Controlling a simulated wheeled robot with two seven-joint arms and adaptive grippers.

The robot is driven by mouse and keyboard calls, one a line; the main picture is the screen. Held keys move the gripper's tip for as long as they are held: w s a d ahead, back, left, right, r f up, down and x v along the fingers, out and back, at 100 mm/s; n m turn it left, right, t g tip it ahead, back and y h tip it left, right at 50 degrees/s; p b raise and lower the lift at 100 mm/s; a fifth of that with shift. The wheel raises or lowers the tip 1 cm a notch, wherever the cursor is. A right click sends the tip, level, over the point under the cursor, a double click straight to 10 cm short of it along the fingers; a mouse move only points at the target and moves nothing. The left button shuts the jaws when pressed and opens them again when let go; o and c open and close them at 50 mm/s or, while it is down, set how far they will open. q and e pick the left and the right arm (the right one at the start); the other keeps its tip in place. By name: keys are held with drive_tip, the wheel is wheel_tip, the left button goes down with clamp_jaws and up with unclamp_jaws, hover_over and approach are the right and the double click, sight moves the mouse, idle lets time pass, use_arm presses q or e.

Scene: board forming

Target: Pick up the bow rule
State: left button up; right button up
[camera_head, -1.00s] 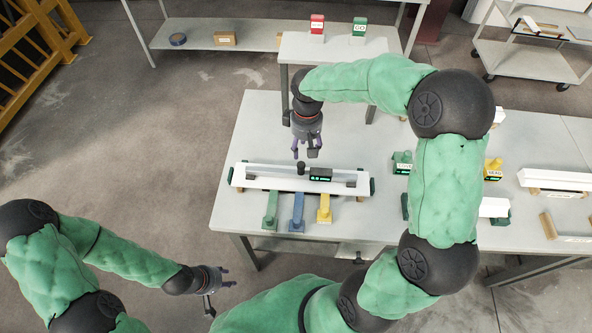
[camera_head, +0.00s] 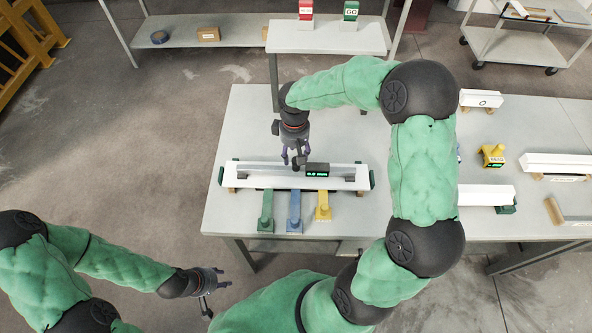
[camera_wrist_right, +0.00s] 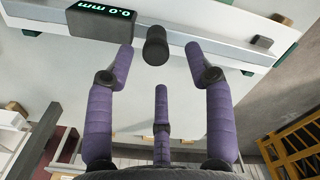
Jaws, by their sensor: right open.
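The bow rule is a long grey bar with a black box (camera_head: 317,169) that carries a green readout. It lies along a white board (camera_head: 258,182) on the table. In the right wrist view, the readout box (camera_wrist_right: 100,24) reads 0.0 mm and a black knob (camera_wrist_right: 156,46) stands on the bar. My right gripper (camera_head: 297,162) is over the bar, just left of the box. Its purple fingers are spread around the knob, with gaps visible to both sides. My left gripper (camera_head: 214,290) is open and empty, low and left of the table.
Green (camera_head: 265,212), blue (camera_head: 294,212) and yellow (camera_head: 323,208) tools lie in front of the board. A yellow block (camera_head: 491,155) and white boards (camera_head: 559,164) are at right. STOP and GO blocks (camera_head: 351,12) stand on a raised shelf. The table's left front (camera_head: 228,213) is clear.

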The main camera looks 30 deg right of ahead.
sight(296, 167)
drive_tip(key=f, duration=0.5)
drive_tip(key=shift+s+d, duration=0.1)
drive_tip(key=shift+d, duration=0.15)
drive_tip(key=shift+r, duration=0.15)
clamp_jaws()
